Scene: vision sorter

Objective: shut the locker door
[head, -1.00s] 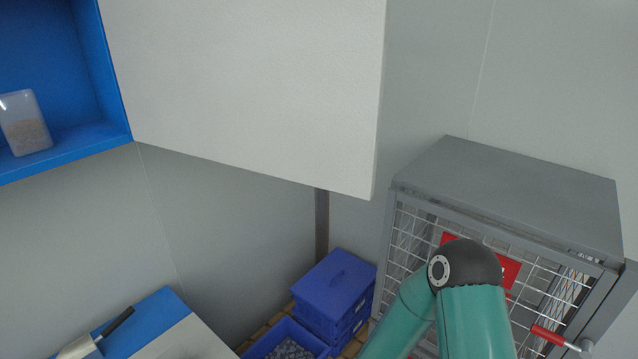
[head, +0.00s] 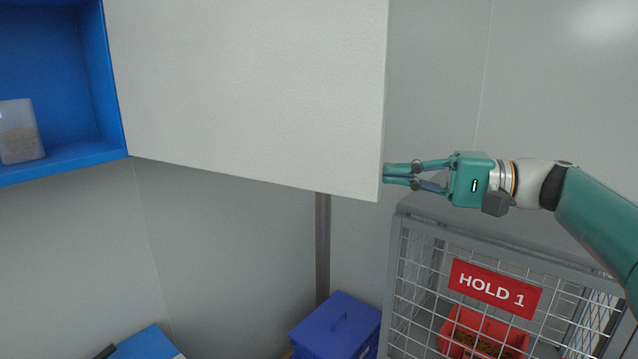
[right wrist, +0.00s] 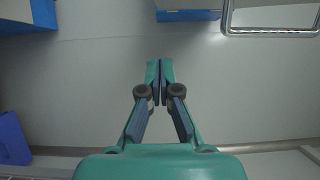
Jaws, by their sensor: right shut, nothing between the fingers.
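The locker is a blue open-fronted box (head: 65,95) at the upper left of the head view. Its white door (head: 245,90) stands open to the right, hinged side by the box. My right gripper (head: 388,173) is shut and empty. It points left, its fingertips at the lower part of the door's free right edge; I cannot tell whether they touch or sit behind it. In the right wrist view the closed fingertips (right wrist: 159,68) show against a plain grey surface. My left gripper is not in view.
A clear container (head: 20,132) stands in the locker. Below right is a wire cage (head: 410,285) with a red "HOLD 1" sign (head: 494,289) and a red bin (head: 485,335). A blue lidded crate (head: 335,328) stands low in the middle.

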